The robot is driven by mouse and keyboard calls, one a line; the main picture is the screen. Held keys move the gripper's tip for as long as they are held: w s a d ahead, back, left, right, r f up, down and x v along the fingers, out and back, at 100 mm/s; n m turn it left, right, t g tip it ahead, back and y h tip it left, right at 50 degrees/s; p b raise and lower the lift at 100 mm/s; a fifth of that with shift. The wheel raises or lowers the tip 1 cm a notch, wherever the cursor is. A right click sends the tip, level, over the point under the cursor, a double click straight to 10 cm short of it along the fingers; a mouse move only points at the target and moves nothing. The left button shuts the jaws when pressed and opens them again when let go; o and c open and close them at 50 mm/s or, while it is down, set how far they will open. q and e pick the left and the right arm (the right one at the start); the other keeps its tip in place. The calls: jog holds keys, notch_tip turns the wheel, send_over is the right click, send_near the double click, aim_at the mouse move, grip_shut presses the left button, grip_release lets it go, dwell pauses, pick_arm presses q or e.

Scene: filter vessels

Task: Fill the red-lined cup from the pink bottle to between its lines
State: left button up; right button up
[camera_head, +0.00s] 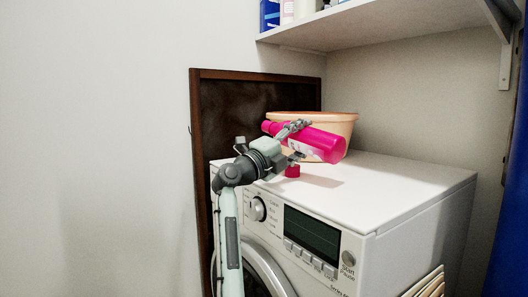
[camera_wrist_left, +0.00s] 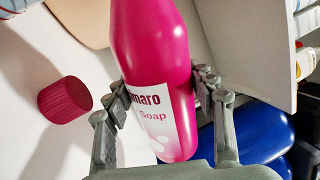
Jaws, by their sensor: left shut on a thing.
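My left gripper (camera_head: 295,141) is shut around the middle of the pink bottle (camera_head: 322,145) and holds it over the washing machine's top. The bottle lies tilted, its narrower end to the upper left and its wide base to the lower right. In the left wrist view the bottle (camera_wrist_left: 152,45) sits between both fingers, its soap label partly showing and its neck out of frame. A crimson ridged cap (camera_head: 292,171) stands on the machine top below the bottle; it also shows in the left wrist view (camera_wrist_left: 65,99). I cannot make out the red-lined cup for certain.
The white washing machine (camera_head: 410,185) has free room on its top at the right. A peach basin (camera_head: 345,121) stands behind the bottle. A dark framed board (camera_head: 235,100) leans at the back. A shelf (camera_head: 385,22) with several containers hangs above.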

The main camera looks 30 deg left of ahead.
pick_arm(q)
jog(key=shift+r, duration=0.1)
pick_arm(e)
jog(key=shift+s+r, duration=0.15)
jog(key=shift+r, duration=0.1)
pick_arm(q)
jog(key=shift+n, duration=0.4)
pick_arm(e)
jog(key=shift+a+f, duration=0.1)
jog(key=shift+f, duration=0.3)
jog(key=shift+s+r, duration=0.1)
jog(key=shift+r, duration=0.15)
dwell(0.4)
jog(key=shift+f, duration=0.2)
dwell(0.7)
jog(key=shift+r, duration=0.1)
dwell(1.3)
